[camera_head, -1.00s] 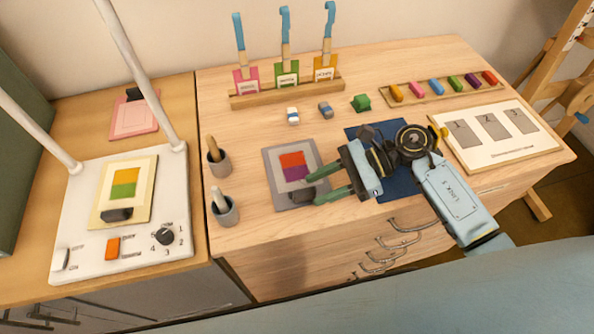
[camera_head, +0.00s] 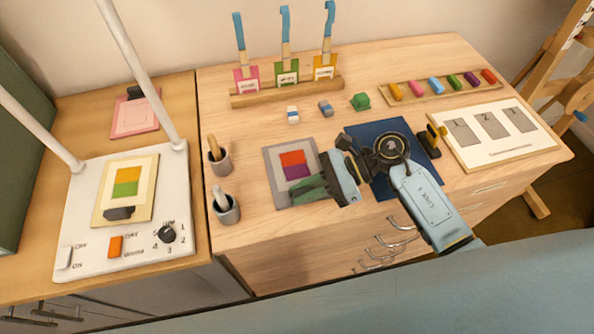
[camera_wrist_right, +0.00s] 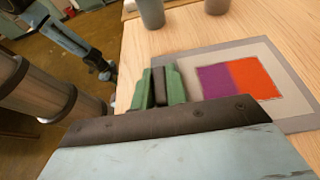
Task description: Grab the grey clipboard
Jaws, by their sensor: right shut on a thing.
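The grey clipboard (camera_head: 276,162) lies on the wooden desk and carries a sheet with an orange and purple patch. In the right wrist view the clipboard (camera_wrist_right: 193,55) lies beyond my fingers. My right gripper (camera_head: 306,193) is at its lower right part; its green fingers are shut on the clipboard's dark clip, which shows between the fingertips (camera_wrist_right: 161,86) in the wrist view. The clip is mostly hidden by the fingers in the head view.
A blue mat (camera_head: 408,185) lies under my right forearm. Two grey cups (camera_head: 226,211) with pestles stand left of the clipboard. A white board (camera_head: 500,152) with numbered squares lies right. A white device (camera_head: 75,215) holds a yellow clipboard (camera_head: 103,213). A pink clipboard (camera_head: 120,130) lies behind it.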

